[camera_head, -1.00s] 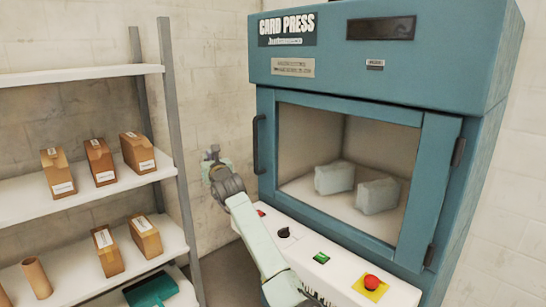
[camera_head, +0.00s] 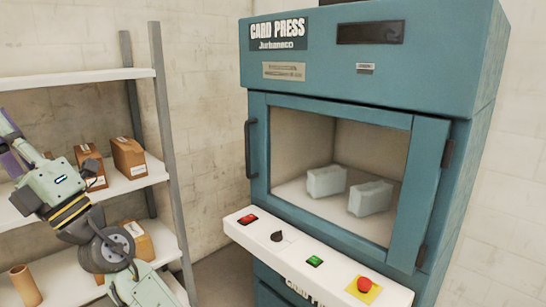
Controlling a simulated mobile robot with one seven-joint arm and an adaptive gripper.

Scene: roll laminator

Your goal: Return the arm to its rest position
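My arm shows at the left in the head view, in front of the shelf unit. Its upper links rise toward the left edge of the picture. My gripper is out of the picture, or too far past the left edge to make out. The blue card press (camera_head: 375,75) stands at the centre right. Its windowed door (camera_head: 428,190) looks shut, and two pale blocks (camera_head: 326,181) sit inside behind the glass.
The press has a white control ledge (camera_head: 325,268) with a red button (camera_head: 364,285), a green switch (camera_head: 314,261) and a dark knob (camera_head: 277,236). White shelves (camera_head: 70,77) at the left hold several brown boxes (camera_head: 127,157) and a brown tube (camera_head: 25,285).

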